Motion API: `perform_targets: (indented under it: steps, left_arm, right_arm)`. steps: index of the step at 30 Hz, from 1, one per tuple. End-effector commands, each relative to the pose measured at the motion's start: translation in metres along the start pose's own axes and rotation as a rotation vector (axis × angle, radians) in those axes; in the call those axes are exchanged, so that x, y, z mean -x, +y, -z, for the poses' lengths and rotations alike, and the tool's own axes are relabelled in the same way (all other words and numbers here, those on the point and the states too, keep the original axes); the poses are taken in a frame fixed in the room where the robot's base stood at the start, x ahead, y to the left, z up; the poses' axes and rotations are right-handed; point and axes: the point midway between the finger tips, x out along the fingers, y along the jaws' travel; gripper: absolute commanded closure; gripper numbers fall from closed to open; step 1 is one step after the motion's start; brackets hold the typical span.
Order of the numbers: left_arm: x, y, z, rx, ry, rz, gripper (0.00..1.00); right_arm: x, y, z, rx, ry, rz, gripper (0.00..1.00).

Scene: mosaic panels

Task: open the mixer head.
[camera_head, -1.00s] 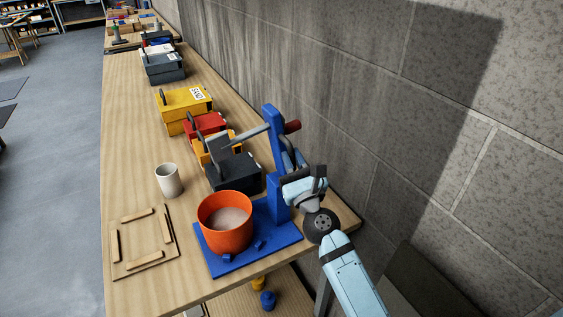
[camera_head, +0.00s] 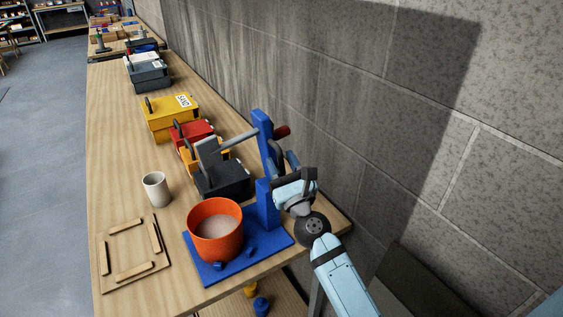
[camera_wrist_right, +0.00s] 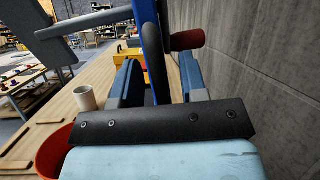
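The mixer stands on a blue base plate (camera_head: 205,272) with an upright blue column (camera_head: 264,150). A grey bar (camera_head: 236,139) runs left from the column top to a grey paddle (camera_head: 208,150), raised above and behind the orange bowl (camera_head: 215,245). A red handle (camera_head: 282,131) sticks out right of the column top; it also shows in the right wrist view (camera_wrist_right: 187,40). My right gripper (camera_head: 283,160) is beside the column, just below the handle. In the wrist view its fingers (camera_wrist_right: 157,82) are apart, with the column and handle ahead of them; contact cannot be told. My left gripper is not in view.
A white cup (camera_head: 156,190) and a wooden frame (camera_head: 135,258) are on the workbench (camera_head: 118,180) to the left. Dark, orange, red and yellow boxes (camera_head: 172,120) line the bench behind the bowl. A block wall (camera_head: 340,120) stands close on the right.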

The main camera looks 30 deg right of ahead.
Motion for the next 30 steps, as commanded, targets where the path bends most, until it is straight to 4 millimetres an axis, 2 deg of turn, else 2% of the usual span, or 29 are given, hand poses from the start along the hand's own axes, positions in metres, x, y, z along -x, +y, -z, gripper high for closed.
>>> perform_targets:
  steps: [5, 12, 18, 23, 30]
  left_arm:
    - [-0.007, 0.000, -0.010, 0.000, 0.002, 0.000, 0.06]
    - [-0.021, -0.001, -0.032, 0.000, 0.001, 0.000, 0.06]
    - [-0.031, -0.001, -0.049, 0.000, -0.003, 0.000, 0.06]
    - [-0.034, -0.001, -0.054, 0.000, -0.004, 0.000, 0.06]
    - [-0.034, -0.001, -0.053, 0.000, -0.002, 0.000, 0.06]
  right_arm:
    - [0.025, 0.001, 0.005, 0.000, 0.003, -0.001, 0.61]
    - [0.082, 0.001, 0.006, 0.001, 0.002, -0.002, 0.61]
    - [0.118, 0.001, 0.004, 0.001, 0.000, -0.002, 0.61]
    - [0.132, 0.000, 0.002, 0.001, -0.001, -0.001, 0.61]
    - [0.135, 0.000, 0.000, 0.000, -0.002, 0.000, 0.61]
